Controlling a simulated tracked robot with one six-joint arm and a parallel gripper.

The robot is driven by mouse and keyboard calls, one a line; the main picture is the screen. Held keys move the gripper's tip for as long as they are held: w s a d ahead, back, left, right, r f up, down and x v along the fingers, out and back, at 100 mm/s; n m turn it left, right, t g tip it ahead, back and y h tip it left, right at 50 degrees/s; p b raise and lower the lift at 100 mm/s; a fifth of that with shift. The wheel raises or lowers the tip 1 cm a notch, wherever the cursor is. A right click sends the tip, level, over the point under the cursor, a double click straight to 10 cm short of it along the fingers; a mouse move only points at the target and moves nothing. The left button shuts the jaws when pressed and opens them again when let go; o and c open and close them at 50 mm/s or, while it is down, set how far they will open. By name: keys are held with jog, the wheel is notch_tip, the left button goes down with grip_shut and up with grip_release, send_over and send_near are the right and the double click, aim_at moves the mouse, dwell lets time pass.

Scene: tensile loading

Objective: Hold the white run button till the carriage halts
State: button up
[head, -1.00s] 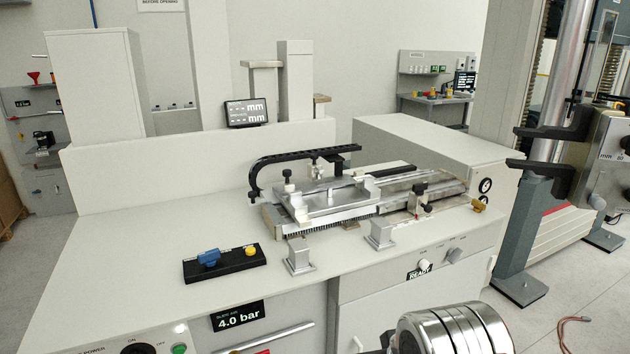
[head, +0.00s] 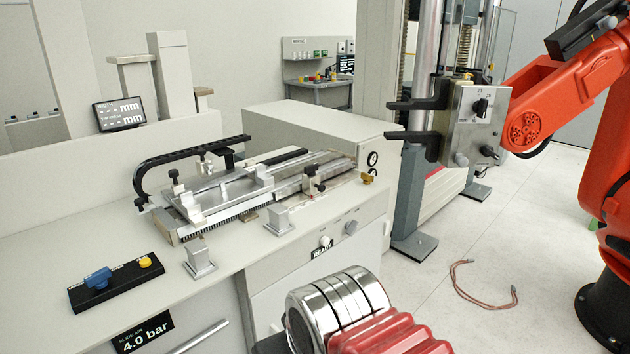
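The white run button (head: 326,241) is a small round knob on the bench's front panel, above a dark label that seems to read READY. A grey knob (head: 351,227) sits to its right. Nothing touches the button. What I take to be the carriage (head: 228,198) is a silver plate assembly on a toothed rail on the bench top, under a black curved arm (head: 180,155). I cannot tell from these frames whether it is moving.
Silver rings (head: 340,303) and a red ribbed part (head: 390,335) fill the bottom centre, in front of the panel. A black box with blue switch (head: 97,277) lies on the bench.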

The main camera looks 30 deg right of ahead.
jog(key=shift+c, duration=0.3)
grip_shut()
dwell(1.5)
